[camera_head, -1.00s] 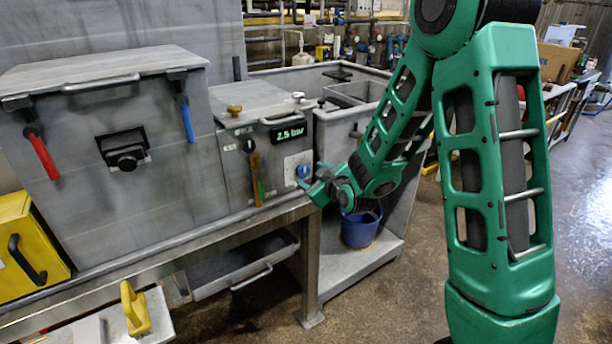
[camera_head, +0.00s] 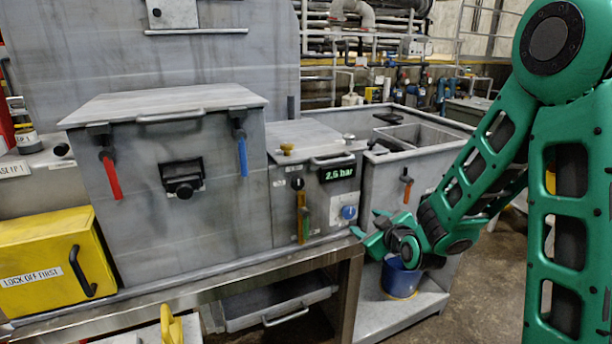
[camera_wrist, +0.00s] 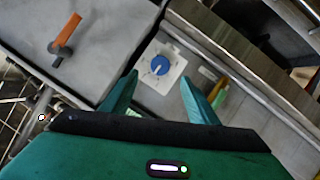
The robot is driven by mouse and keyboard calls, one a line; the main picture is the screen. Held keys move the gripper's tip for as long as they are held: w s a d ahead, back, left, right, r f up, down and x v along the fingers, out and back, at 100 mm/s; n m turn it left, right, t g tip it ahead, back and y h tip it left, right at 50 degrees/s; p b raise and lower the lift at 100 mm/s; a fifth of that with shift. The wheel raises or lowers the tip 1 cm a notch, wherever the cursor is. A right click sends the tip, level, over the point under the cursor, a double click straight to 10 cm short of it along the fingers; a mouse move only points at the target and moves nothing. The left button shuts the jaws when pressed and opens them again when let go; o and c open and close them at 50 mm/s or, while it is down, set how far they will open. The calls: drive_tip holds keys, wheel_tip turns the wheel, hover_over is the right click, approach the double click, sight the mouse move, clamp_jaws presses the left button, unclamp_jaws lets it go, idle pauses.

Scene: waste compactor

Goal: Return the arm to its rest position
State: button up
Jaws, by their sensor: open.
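My gripper (camera_head: 373,231) is at the end of my green arm, in front of the control box (camera_head: 318,160) and apart from it. In the wrist view my gripper (camera_wrist: 160,98) has its two green fingers spread with nothing between them. A blue knob (camera_wrist: 159,65) on a white plate lies ahead of the fingers. The blue knob also shows in the head view (camera_head: 349,212).
The grey compactor box (camera_head: 130,215) has a red handle (camera_head: 110,175) and a blue handle (camera_head: 242,153). A yellow box (camera_head: 40,262) stands left. A grey bin (camera_head: 400,170) with an orange handle (camera_wrist: 65,40) is beside the control box. A blue bucket (camera_head: 400,278) sits below my gripper.

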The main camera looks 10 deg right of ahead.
drive_tip(key=s+d+m+g+h, duration=0.3)
drive_tip(key=s+d+m+g, duration=0.35)
drive_tip(key=s+d, duration=0.85)
drive_tip(key=s+r+m+g, duration=0.2)
drive_tip(key=s+m+g, duration=0.1)
drive_tip(key=s, duration=0.9)
drive_tip(key=s+r+m+g+y, duration=0.1)
drive_tip(key=s+m+g, duration=0.3)
drive_tip(key=s, duration=0.8)
drive_tip(key=shift+s+d+r+y, duration=0.3)
drive_tip(key=shift+d+r, duration=0.05)
drive_tip(key=shift+r, duration=0.4)
drive_tip(key=shift+w+f, duration=0.25)
drive_tip(key=shift+w, duration=0.35)
